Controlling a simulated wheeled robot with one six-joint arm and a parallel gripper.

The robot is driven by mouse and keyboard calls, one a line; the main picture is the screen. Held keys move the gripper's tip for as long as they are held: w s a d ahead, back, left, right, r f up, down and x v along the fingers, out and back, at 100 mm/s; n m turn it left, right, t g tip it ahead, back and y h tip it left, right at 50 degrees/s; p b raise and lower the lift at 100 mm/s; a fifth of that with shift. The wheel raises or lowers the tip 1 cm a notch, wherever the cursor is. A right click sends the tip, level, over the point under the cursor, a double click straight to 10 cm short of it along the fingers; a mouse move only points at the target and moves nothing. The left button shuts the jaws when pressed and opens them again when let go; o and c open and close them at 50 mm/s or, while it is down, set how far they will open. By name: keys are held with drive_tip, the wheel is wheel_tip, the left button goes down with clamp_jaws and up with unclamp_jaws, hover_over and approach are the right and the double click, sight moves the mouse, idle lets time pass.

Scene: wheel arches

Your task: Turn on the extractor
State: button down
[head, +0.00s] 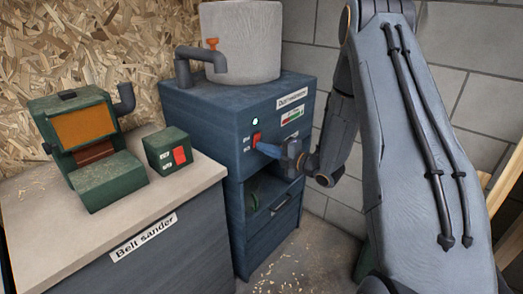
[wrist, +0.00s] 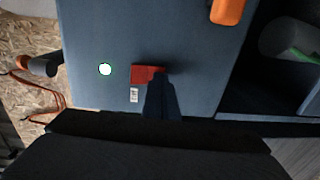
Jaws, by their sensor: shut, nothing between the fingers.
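The extractor is a blue cabinet (head: 205,110) with a label at the top of its front and a grey drum (head: 240,42) on top. Its red switch (head: 256,139) sits on the front panel, below a small round lamp (head: 255,121) that looks bright white with a green rim. In the wrist view the red switch (wrist: 146,73) is beside the bright lamp (wrist: 105,69). My gripper (head: 262,148) is shut and empty, its tips at the switch's lower edge. The fingers (wrist: 161,82) overlap part of the switch in the wrist view; I cannot tell whether they press it.
A green belt sander (head: 105,180) and a green box with a red switch (head: 167,152) stand on the bench (head: 195,180) at left. An open recess (head: 262,190) lies below the panel. A block wall is behind.

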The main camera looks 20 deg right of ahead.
drive_tip(key=f+b+v, duration=0.1)
drive_tip(key=f+v, duration=0.1)
drive_tip(key=v, duration=1.1)
drive_tip(key=shift+s+d+f+b, duration=0.2)
drive_tip(key=shift+s+f+b, duration=0.2)
drive_tip(key=shift+s, duration=0.05)
drive_tip(key=s+a+r+m+g+h, duration=0.1)
drive_tip(key=s+a+m+g+h, duration=0.2)
drive_tip(key=s+m, duration=0.5)
drive_tip(key=s+a+r+m+g+h, duration=0.1)
drive_tip(key=s+a+m+g+h, duration=0.2)
drive_tip(key=s+m+g, duration=0.3)
drive_tip(key=s+a+r+m+g+h, duration=0.2)
drive_tip(key=s+a+m+g+h, duration=0.1)
drive_tip(key=s+m, duration=0.7)
drive_tip(key=shift+s+a+m+g+h, duration=0.3)
drive_tip(key=shift+s+a+m+g, duration=0.25)
drive_tip(key=shift+g, duration=0.55)
